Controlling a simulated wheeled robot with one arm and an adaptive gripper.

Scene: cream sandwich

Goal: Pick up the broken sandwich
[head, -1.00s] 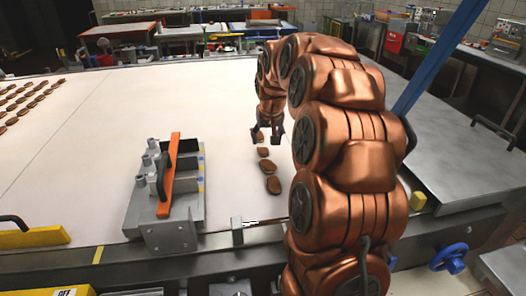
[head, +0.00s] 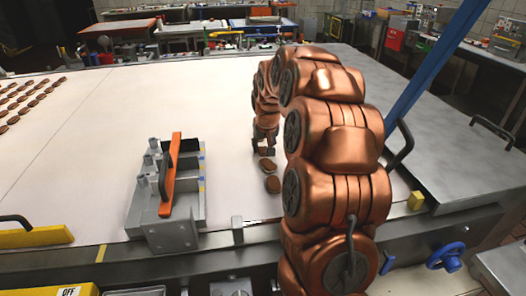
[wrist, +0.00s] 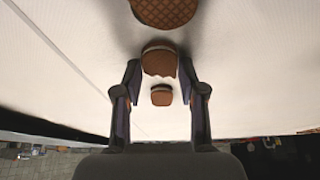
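A row of brown cream sandwiches lies on the white belt. In the wrist view, the broken sandwich (wrist: 160,58) has a jagged, bitten-looking edge and a pale cream layer. My gripper (wrist: 160,75) is open, with one finger on each side of it and visible gaps between. In the head view, my gripper (head: 264,149) is low over the row, and the broken sandwich cannot be made out clearly there. A smaller-looking sandwich (wrist: 161,95) shows between the fingers farther along the row. A large waffle-patterned sandwich (wrist: 167,11) is cut off at the top of the wrist view.
Two sandwiches, one (head: 267,165) and another (head: 272,184), lie on the near side of my gripper. A grey fixture with an orange bar (head: 171,175) stands left of the row. Many sandwiches (head: 35,98) lie at the far left. The belt (head: 90,120) between is clear.

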